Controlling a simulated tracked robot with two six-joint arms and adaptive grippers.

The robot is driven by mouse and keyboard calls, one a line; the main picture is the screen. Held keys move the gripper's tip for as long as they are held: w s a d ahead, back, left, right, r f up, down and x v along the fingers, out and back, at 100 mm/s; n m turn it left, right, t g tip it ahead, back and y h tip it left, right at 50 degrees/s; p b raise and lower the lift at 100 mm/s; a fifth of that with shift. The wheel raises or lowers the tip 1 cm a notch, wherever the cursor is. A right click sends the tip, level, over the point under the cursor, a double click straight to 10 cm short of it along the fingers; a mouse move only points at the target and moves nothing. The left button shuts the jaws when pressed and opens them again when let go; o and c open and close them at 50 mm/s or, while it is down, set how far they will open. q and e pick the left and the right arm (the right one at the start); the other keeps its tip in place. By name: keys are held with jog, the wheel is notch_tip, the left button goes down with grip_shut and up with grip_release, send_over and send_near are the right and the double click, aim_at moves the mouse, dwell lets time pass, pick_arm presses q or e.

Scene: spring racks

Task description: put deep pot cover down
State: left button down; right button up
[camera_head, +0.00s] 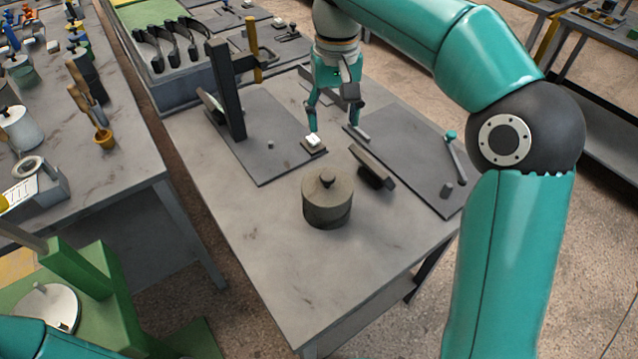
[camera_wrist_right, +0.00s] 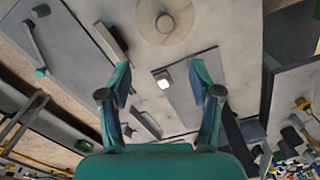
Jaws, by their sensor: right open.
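The deep pot (camera_head: 327,212) stands upright on the grey table. Its round cover (camera_head: 327,183) with a small knob sits on top of it; the cover also shows at the top of the right wrist view (camera_wrist_right: 165,25). My right gripper (camera_head: 334,118) is open and empty, pointing down behind the pot and apart from it. My left gripper is not in view.
A small white-topped block (camera_head: 314,141) lies close by my right gripper's left finger. A dark tilted bar (camera_head: 373,167) stands right of the pot. A dark upright post (camera_head: 226,90) stands on the left plate (camera_head: 262,165). The table front (camera_head: 320,280) is clear.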

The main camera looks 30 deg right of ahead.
jog(key=b, duration=0.1)
send_over(328, 175)
jog(key=f, duration=0.9)
jog(key=shift+w+d+f, duration=0.25)
jog(key=shift+d+f, duration=0.05)
jog(key=shift+f, duration=0.05)
jog(key=f, duration=0.4)
jog(key=shift+s+a+f, duration=0.25)
jog(key=shift+a+f, duration=0.1)
jog(key=shift+f, duration=0.65)
grip_shut()
